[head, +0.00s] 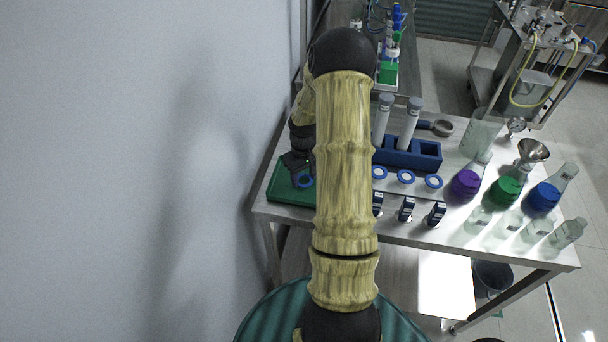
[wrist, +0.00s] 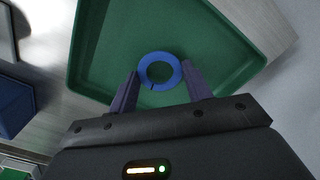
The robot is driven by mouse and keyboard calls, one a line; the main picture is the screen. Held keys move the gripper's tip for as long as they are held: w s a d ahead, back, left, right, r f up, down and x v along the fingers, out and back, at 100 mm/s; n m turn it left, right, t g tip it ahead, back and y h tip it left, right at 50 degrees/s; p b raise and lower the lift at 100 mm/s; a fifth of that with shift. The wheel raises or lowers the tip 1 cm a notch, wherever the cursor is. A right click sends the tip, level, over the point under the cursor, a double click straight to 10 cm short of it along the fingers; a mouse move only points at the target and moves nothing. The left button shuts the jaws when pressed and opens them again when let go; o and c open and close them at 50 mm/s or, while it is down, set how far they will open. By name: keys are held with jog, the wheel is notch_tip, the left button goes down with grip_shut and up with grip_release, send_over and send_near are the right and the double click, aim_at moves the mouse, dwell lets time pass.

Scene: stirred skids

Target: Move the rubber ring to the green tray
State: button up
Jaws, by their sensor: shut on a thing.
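A blue rubber ring (wrist: 171,83) sits between the two fingertips of my gripper (wrist: 160,84) in the wrist view, and my gripper is shut on it. In the head view the ring (head: 304,181) shows over the green tray (head: 288,194) at the left end of the table, below my gripper (head: 301,172). I cannot tell whether the ring touches the tray floor. My arm hides part of the tray's right side.
Several blue-and-white rings (head: 406,177) lie right of my arm. Behind them a blue rack (head: 410,154) holds upright tubes. Flasks with purple (head: 465,183), green (head: 504,190) and blue (head: 543,198) liquid stand further right. A wall (head: 150,150) is close on the left.

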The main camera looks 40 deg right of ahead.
jog(key=shift+f, duration=0.35)
jog(key=o, duration=0.8)
jog(key=shift+o, duration=0.2)
jog(key=shift+r, duration=0.1)
notch_tip(320, 180, up, 7)
jog(key=p, duration=0.5)
